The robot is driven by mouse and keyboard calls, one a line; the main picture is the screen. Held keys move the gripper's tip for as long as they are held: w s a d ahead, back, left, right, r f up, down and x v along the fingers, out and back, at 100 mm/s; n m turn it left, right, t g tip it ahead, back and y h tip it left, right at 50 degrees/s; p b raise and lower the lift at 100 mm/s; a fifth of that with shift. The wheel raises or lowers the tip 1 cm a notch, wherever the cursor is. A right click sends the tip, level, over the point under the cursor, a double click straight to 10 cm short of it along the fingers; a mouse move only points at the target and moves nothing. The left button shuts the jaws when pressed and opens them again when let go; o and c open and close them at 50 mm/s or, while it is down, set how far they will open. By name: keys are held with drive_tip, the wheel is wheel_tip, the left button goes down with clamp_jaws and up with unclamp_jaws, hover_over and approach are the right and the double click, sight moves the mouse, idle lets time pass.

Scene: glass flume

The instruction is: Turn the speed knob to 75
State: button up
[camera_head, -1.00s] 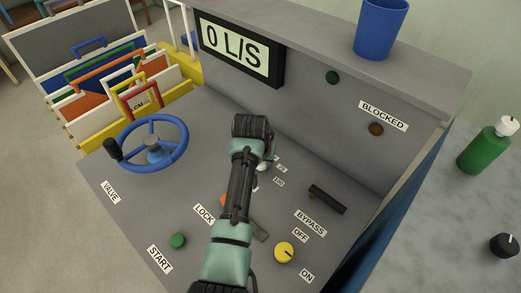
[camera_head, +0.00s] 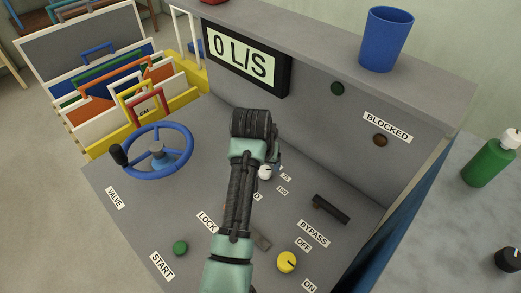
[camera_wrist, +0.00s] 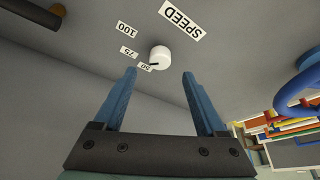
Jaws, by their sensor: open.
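The white speed knob (camera_wrist: 160,56) sits on the grey panel, with a dark pointer mark toward the 50 label (camera_wrist: 147,67). The 75 label (camera_wrist: 130,50) and 100 label (camera_wrist: 126,29) lie beyond it along the arc, and the SPEED label (camera_wrist: 182,18) is beside the knob. In the head view the knob (camera_head: 265,172) shows just right of my arm. My gripper (camera_wrist: 159,73) is open, its two blue fingers apart and empty. In the wrist picture the knob appears between and beyond the fingertips, apart from both. In the head view my arm mostly hides the fingers.
The display (camera_head: 243,57) reads 0 L/S. A blue valve wheel (camera_head: 158,151) stands to the left. A dark bypass handle (camera_head: 331,209) and a yellow knob (camera_head: 287,262) lie to the right, a green start button (camera_head: 180,248) in front. A blue cup (camera_head: 385,39) stands on the ledge.

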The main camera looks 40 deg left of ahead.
drive_tip(key=v, duration=0.7)
idle(0.4)
